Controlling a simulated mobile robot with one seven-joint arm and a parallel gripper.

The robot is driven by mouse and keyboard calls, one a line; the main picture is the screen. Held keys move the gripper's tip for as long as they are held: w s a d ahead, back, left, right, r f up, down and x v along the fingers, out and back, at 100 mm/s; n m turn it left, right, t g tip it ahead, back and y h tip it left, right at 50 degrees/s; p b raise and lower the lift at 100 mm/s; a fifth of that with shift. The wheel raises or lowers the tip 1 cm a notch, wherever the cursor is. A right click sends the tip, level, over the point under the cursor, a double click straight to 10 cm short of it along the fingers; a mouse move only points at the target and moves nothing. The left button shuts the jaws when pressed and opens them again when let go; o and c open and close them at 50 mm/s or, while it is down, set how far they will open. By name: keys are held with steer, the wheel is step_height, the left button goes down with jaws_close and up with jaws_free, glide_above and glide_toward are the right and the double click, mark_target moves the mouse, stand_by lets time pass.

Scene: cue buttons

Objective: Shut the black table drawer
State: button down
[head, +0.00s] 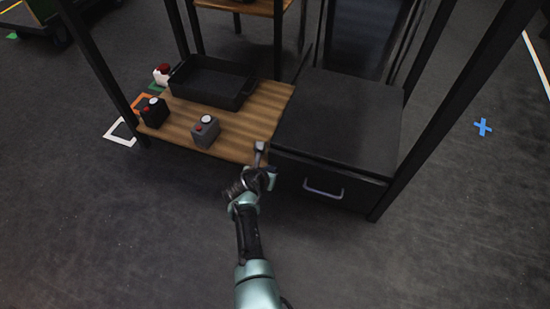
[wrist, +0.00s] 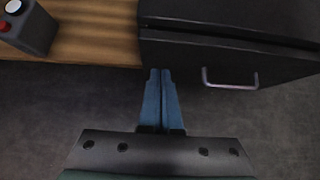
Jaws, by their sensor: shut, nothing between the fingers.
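The black drawer (head: 328,187) is in the front of a dark cabinet (head: 340,115) on the right side of the shelf unit in the head view. Its silver handle (head: 323,190) faces me. In the wrist view the drawer front (wrist: 285,68) and handle (wrist: 230,80) are at the upper right. I cannot tell clearly how far the drawer stands out. My gripper (head: 262,155) is shut and empty, near the drawer's left front corner and left of the handle. In the wrist view my fingertips (wrist: 160,72) touch together, pointing at the drawer's left edge.
A wooden shelf (head: 245,125) is left of the cabinet. On it are a black tray (head: 212,82), a grey button box (head: 205,131), a black button box (head: 153,112) and a white-red box (head: 162,74). Dark posts frame the unit. The floor in front is clear.

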steer(key=p+v, duration=0.7)
steer(key=v, duration=0.1)
steer(key=shift+s+r, duration=0.2)
steer(key=shift+r, duration=0.1)
steer(key=shift+a, duration=0.1)
